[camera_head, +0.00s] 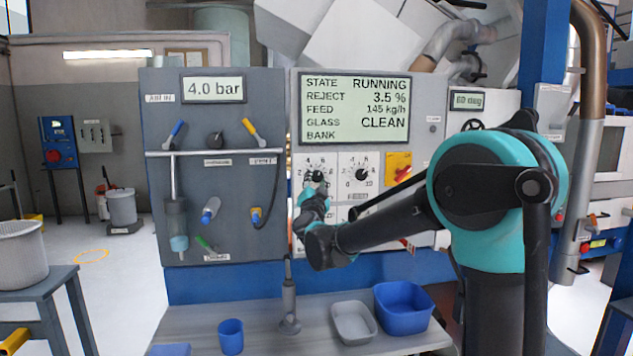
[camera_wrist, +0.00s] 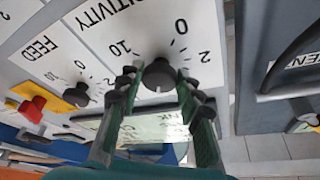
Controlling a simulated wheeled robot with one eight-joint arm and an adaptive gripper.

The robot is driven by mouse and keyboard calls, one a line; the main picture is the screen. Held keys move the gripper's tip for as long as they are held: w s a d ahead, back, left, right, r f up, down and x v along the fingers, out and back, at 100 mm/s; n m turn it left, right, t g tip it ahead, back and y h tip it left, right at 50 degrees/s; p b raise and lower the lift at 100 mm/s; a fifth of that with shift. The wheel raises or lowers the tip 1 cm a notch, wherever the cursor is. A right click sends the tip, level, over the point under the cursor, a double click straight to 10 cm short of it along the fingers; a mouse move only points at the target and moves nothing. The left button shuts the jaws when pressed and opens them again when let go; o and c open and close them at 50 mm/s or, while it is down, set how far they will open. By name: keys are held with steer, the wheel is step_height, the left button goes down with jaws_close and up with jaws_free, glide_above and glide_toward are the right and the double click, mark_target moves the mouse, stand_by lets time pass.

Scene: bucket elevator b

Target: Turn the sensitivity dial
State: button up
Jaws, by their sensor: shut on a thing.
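The sensitivity dial (camera_wrist: 160,76) is a round black knob with a white mark, on a white plate with a numbered scale. In the wrist view the plate's lettering is partly cut off, ending in "ITIVITY". My gripper (camera_wrist: 158,82) has its two dark green fingers on either side of the knob, shut on it. In the head view the dial (camera_head: 317,176) is the left one of two on the panel. My gripper (camera_head: 317,191) reaches it from below, and the fingertips are too small to make out there.
The feed dial (camera_head: 361,174) sits right beside it, then a red knob on a yellow plate (camera_head: 398,167). A display (camera_head: 354,108) above reads RUNNING. Below, a shelf holds a grey tray (camera_head: 354,336), a blue bin (camera_head: 404,315) and a blue cup (camera_head: 231,338).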

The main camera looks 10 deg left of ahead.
stand_by(0.4)
steer(key=o, duration=1.2)
steer(key=shift+c, duration=0.2)
steer(key=shift+s, duration=0.1)
steer(key=v, duration=1.1)
steer(key=shift+s, duration=0.4)
steer(key=shift+f, duration=0.15)
